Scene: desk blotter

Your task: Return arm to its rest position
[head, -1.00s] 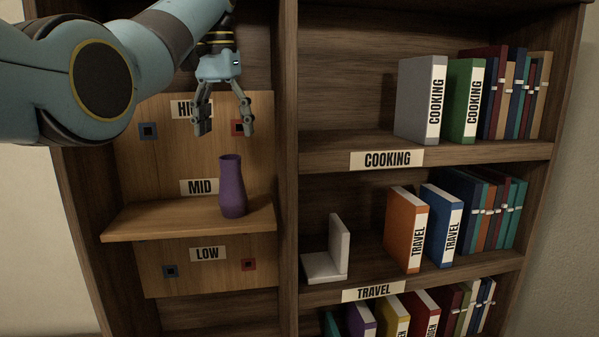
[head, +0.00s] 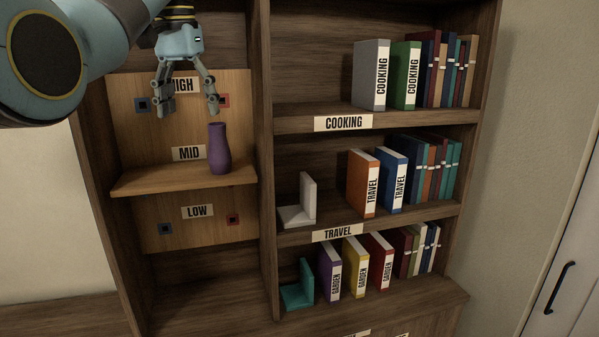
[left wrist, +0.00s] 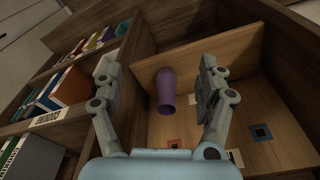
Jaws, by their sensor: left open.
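My left gripper (head: 188,100) is in front of the left bay of the bookcase, up by the HIGH label. Its fingers are spread and nothing is between them. In the left wrist view both fingers (left wrist: 160,95) show apart, and the purple vase (left wrist: 166,90) appears beyond them. The purple vase (head: 220,150) stands upright on the small wooden shelf (head: 150,182) by the MID label, below the gripper and apart from it. My left arm comes in from the upper left. My right gripper is not in view.
The right bay holds cooking books (head: 371,75), travel books (head: 363,182) and garden books (head: 329,270) on shelves. A white bookend (head: 305,200) and a teal bookend (head: 300,288) stand at the left of two shelves. A vertical divider (head: 264,200) separates the bays.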

